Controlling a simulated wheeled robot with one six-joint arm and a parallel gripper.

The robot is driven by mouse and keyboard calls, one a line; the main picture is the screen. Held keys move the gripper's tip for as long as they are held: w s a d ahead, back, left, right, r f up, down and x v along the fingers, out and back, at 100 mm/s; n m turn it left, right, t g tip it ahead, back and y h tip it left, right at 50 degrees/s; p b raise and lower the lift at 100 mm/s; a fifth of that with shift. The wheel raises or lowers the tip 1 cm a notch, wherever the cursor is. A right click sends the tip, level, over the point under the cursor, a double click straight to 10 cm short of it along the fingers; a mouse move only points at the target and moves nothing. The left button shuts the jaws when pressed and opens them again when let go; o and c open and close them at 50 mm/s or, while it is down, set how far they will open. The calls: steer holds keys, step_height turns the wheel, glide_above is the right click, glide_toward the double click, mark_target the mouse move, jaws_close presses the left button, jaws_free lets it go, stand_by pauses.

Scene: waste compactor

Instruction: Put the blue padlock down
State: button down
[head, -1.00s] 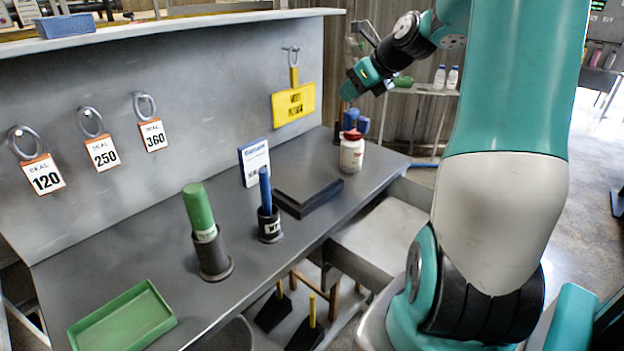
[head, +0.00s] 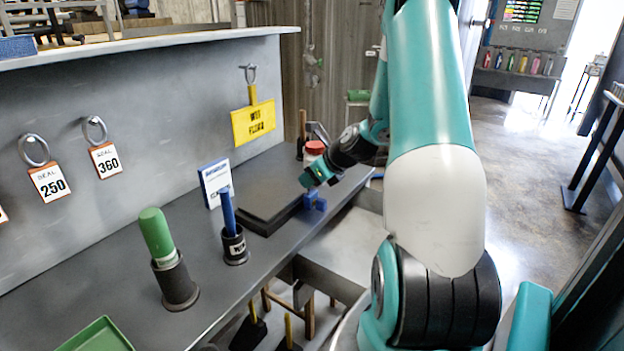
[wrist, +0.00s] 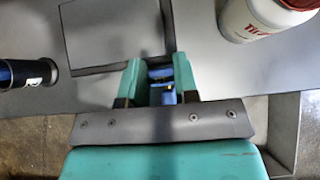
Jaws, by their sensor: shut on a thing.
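The blue padlock (head: 315,201) is held below my gripper (head: 314,186), near the front edge of the grey bench (head: 195,290), just right of a flat black slab. In the wrist view, the padlock (wrist: 162,80) shows between the two teal fingers of my gripper (wrist: 158,78), which are shut on it. The slab (wrist: 115,30) lies just beyond the fingers there. I cannot tell whether the padlock touches the bench top, as the fingers hide part of it.
A white jar with a red lid (head: 314,150) stands behind my gripper. A blue marker in a black cup (head: 234,245) and a green-topped cylinder (head: 172,262) stand to the left. Tags and a yellow sign (head: 253,122) hang on the back panel.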

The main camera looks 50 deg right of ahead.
steer(key=shift+f, duration=0.25)
steer(key=shift+f, duration=0.1)
steer(key=c, duration=0.9)
jaws_free()
steer(key=shift+o, duration=0.2)
